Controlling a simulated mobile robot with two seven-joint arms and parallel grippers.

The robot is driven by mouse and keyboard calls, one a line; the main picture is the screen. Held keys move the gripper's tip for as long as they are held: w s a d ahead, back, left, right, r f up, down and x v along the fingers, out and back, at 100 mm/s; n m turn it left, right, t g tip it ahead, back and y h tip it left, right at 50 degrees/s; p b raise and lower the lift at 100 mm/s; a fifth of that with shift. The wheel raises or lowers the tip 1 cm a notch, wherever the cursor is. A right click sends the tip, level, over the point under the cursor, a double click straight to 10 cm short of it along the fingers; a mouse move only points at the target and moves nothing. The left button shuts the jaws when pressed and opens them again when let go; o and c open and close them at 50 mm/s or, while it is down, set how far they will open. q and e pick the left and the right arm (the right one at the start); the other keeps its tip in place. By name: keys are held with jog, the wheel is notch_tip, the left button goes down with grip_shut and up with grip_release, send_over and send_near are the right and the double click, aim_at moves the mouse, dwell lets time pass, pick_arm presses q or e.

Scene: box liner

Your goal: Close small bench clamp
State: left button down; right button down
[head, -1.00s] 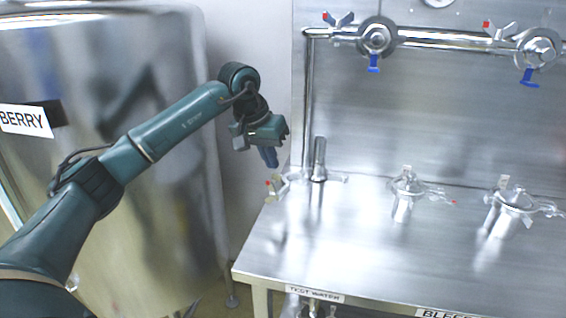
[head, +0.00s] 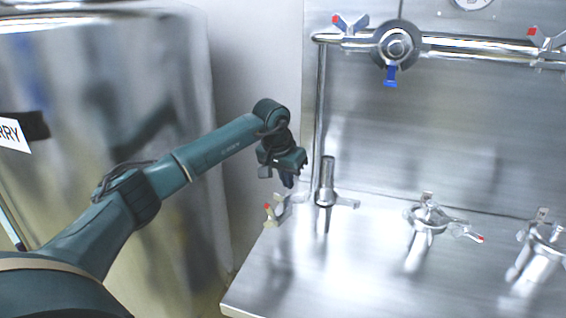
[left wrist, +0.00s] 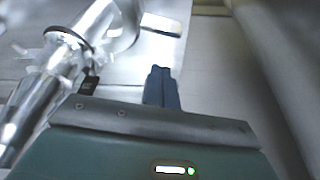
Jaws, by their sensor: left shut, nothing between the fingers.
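A small metal clamp (head: 284,207) with a red-tipped handle sits at the far left of the steel bench, beside an upright pipe (head: 326,182). Its arms spread to both sides of the pipe and it looks open. My left gripper (head: 288,181) is shut and empty, just above the clamp and left of the pipe. In the left wrist view the shut fingers (left wrist: 161,75) point to the clamp's curved metal arm (left wrist: 124,22), and the pipe (left wrist: 28,112) lies at the left. I cannot tell whether the fingers touch the clamp. My right gripper is not in view.
Two more clamped fittings stand on the bench (head: 270,298), one at the middle (head: 428,217) and one at the right (head: 543,234). A horizontal pipe (head: 470,46) with clamps runs along the back panel. A large steel tank (head: 110,85) stands at the left.

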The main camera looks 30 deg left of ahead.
pick_arm(q)
jog(key=shift+s+p, duration=0.35)
jog(key=shift+s, duration=1.6)
jog(key=shift+d, duration=0.15)
